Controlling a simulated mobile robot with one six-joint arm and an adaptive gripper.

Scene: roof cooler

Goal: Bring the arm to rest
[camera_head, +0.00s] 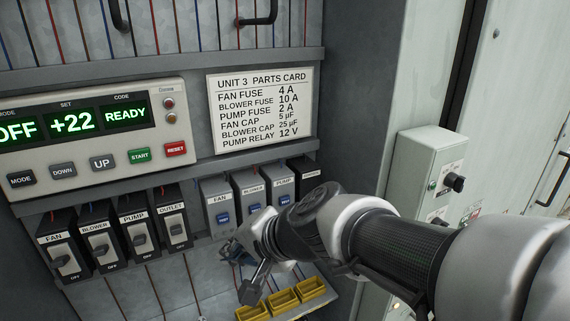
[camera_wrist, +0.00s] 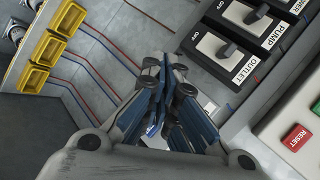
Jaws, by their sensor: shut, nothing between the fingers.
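My gripper (camera_wrist: 165,98) is shut and empty in the wrist view, its dark blue fingers together in front of the grey panel back. In the head view my arm reaches in from the right, and my gripper (camera_head: 243,262) is partly hidden behind my own wrist. It is below the row of grey relay blocks and close to the yellow sockets. I cannot tell whether it touches anything.
A controller (camera_head: 95,128) reads OFF, +22, READY. Black switches (camera_head: 97,240) stand below it, levers toward OFF. Yellow sockets (camera_head: 283,298) lie under grey FAN, BLOWER and PUMP blocks (camera_head: 250,198). A parts card (camera_head: 262,110) hangs above. A grey box (camera_head: 430,175) juts out at right.

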